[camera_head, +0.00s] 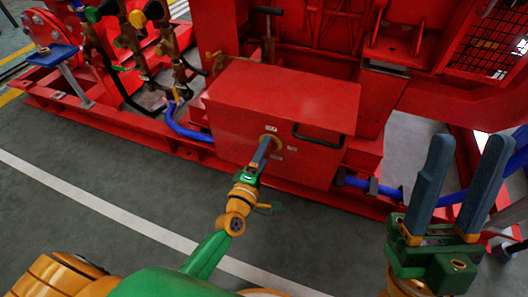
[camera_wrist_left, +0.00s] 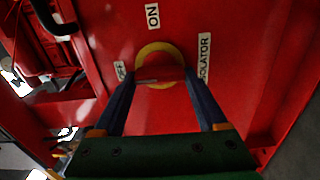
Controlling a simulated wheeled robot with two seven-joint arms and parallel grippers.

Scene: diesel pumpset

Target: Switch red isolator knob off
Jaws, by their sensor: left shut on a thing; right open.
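The red isolator knob (camera_wrist_left: 165,76) sits on a yellow round plate (camera_wrist_left: 160,51) on the front of a red box (camera_head: 285,95). In the left wrist view, an ON label (camera_wrist_left: 152,15) is above it, an OFF label (camera_wrist_left: 120,70) to its left and an ISOLATOR label (camera_wrist_left: 204,60) to its right. A pale mark on the knob lies on the side toward OFF. My left gripper (camera_head: 267,146) is shut on the knob, one finger on each side; in the head view it hides the knob. My right gripper (camera_head: 464,172) is open and empty, fingers up, at the lower right.
A dark handle (camera_head: 318,137) sticks out of the box right of the knob. Blue hoses (camera_head: 185,130) run beside the box along the red base frame (camera_head: 130,126). A small blue-topped stand (camera_head: 53,55) is at the far left. The grey floor in front is clear.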

